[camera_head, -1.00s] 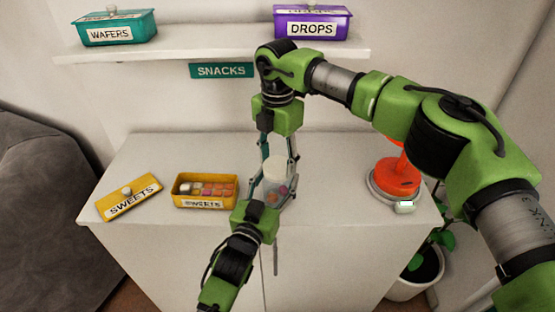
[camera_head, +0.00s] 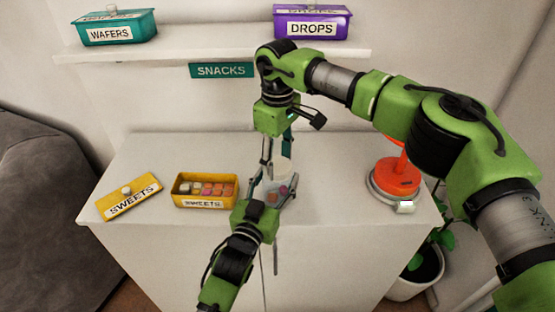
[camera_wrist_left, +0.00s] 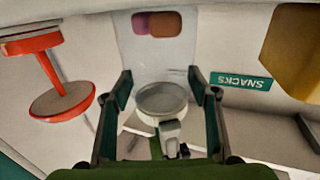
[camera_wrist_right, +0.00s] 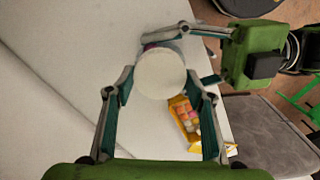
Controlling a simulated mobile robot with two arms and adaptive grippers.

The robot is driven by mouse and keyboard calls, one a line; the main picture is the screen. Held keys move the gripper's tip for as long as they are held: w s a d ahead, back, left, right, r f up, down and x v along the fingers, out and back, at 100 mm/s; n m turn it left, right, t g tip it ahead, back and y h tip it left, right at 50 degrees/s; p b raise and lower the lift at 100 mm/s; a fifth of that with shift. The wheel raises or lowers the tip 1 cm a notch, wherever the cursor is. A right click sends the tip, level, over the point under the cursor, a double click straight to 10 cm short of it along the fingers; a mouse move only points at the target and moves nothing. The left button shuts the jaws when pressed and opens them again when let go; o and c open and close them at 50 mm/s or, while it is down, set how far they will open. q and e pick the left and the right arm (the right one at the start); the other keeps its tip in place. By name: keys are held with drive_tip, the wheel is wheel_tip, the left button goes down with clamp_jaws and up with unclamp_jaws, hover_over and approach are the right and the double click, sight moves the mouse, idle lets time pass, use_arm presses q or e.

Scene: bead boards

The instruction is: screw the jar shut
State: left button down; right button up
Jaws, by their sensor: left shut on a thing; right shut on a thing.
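The clear jar (camera_head: 272,194) holds a few colored sweets and stands on the white cabinet top, with a round white lid (camera_head: 283,168) at its top. My left gripper (camera_head: 274,186) comes from the front, its fingers on either side of the jar body, shut on it. My right gripper (camera_head: 277,160) points down from above, shut on the lid. In the right wrist view the lid (camera_wrist_right: 161,75) sits between the right fingertips. In the left wrist view the jar body (camera_wrist_left: 152,60) lies between the left fingers. The thread is hidden.
An open yellow sweets box (camera_head: 204,203) and its separate lid (camera_head: 130,197) lie left of the jar. An orange lamp (camera_head: 398,178) stands to the right. A shelf (camera_head: 220,50) with a teal box (camera_head: 115,28) and a purple box (camera_head: 312,22) is behind.

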drive_tip(key=shift+r, duration=0.1)
drive_tip(key=o, duration=0.7)
drive_tip(key=shift+r, duration=2.2)
drive_tip(key=shift+c, duration=0.3)
